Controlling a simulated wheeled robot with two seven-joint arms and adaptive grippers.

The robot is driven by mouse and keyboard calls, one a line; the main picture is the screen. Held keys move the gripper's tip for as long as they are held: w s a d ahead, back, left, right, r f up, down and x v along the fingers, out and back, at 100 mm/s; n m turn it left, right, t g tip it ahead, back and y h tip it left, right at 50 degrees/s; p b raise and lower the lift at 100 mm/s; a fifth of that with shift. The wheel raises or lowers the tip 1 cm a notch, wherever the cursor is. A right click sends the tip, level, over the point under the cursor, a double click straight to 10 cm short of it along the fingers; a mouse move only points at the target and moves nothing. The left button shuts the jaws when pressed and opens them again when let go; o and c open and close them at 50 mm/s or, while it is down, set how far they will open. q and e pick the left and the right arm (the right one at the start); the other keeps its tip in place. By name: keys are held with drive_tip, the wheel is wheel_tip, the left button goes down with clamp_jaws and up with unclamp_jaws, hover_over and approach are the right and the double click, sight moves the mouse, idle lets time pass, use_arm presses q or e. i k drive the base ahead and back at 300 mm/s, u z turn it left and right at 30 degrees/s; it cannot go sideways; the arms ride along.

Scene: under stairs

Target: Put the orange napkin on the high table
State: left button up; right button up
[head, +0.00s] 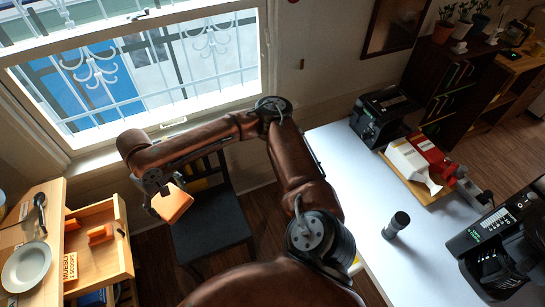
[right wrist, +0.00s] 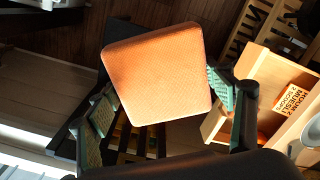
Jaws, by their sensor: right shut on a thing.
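The orange napkin (head: 172,204) is a flat, rounded square held in the air by my right gripper (head: 160,203). In the right wrist view the napkin (right wrist: 157,75) fills the space between the two fingers of my right gripper (right wrist: 160,105), with green pads on either side. The napkin is above and in front of the dark chair, near the open drawer. A white-topped table (head: 365,190) stands at the right; I cannot tell whether it is the high table. My left gripper is not in view.
An open wooden drawer (head: 122,262) at the left holds orange items (head: 100,234) and a muesli card (head: 70,267). A plate (head: 26,266) sits on its counter. A dark chair (head: 210,238) stands below. On the white table are a dark cylinder (head: 396,225), a tray and machines.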

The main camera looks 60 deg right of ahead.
sight(362, 193)
drive_tip(key=z, duration=0.75)
drive_tip(key=k, duration=1)
drive_tip(key=z, duration=0.45)
drive_tip(key=i, duration=1.05)
drive_tip(key=z, duration=0.65)
